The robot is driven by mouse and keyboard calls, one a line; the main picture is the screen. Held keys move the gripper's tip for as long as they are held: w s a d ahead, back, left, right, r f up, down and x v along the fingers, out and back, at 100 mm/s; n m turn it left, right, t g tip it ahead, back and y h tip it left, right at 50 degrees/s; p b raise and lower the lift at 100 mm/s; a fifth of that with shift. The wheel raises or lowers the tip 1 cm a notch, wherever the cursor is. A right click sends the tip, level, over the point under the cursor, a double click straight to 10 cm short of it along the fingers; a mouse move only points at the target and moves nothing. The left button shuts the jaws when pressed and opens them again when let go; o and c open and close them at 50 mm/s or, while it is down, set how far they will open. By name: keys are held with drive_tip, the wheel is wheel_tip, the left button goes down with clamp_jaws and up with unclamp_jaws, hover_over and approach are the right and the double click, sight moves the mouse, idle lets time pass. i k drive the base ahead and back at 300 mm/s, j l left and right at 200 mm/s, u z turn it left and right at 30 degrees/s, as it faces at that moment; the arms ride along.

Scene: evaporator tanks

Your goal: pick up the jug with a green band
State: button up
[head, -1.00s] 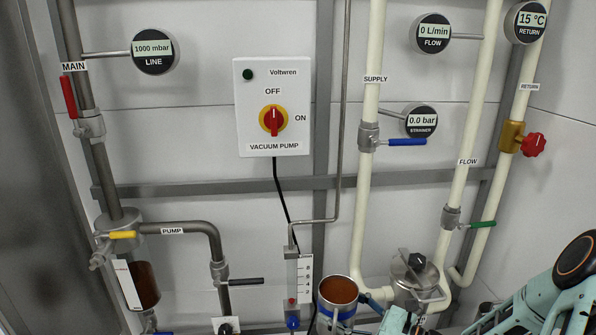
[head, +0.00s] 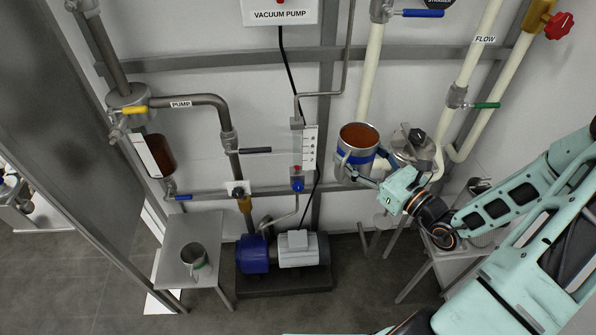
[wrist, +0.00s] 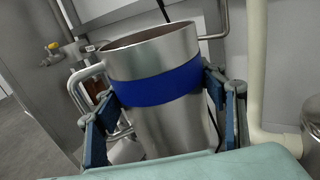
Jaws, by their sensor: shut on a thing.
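A metal jug with a green band (head: 194,257) stands on the small grey table (head: 187,232) at the lower left of the head view. My gripper (head: 362,170) is well to the right of it and higher up. It is shut on another metal jug, one with a blue band (head: 356,150), held upright with brown contents showing inside. In the wrist view this jug (wrist: 158,85) fills the middle, with a finger on each side and its handle to the left. The green-banded jug is not visible in the wrist view.
A blue and grey pump (head: 285,252) sits on the floor right of the small table. Wall pipes, a gauge tube (head: 310,147) and a metal strainer (head: 411,147) are close around the held jug. Another low stand (head: 437,258) is under my arm.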

sight(194, 255)
drive_tip(key=k+j, duration=0.1)
drive_tip(key=j, duration=0.85)
drive_tip(key=k+j, duration=0.15)
drive_tip(key=j, duration=0.35)
drive_tip(key=k+j, duration=0.1)
drive_tip(key=j, duration=0.4)
drive_tip(key=k+j, duration=0.1)
drive_tip(key=j, duration=0.35)
drive_tip(key=j+z, duration=0.1)
drive_tip(key=j, duration=0.4)
drive_tip(key=k+j, duration=0.15)
drive_tip(key=j, duration=0.3)
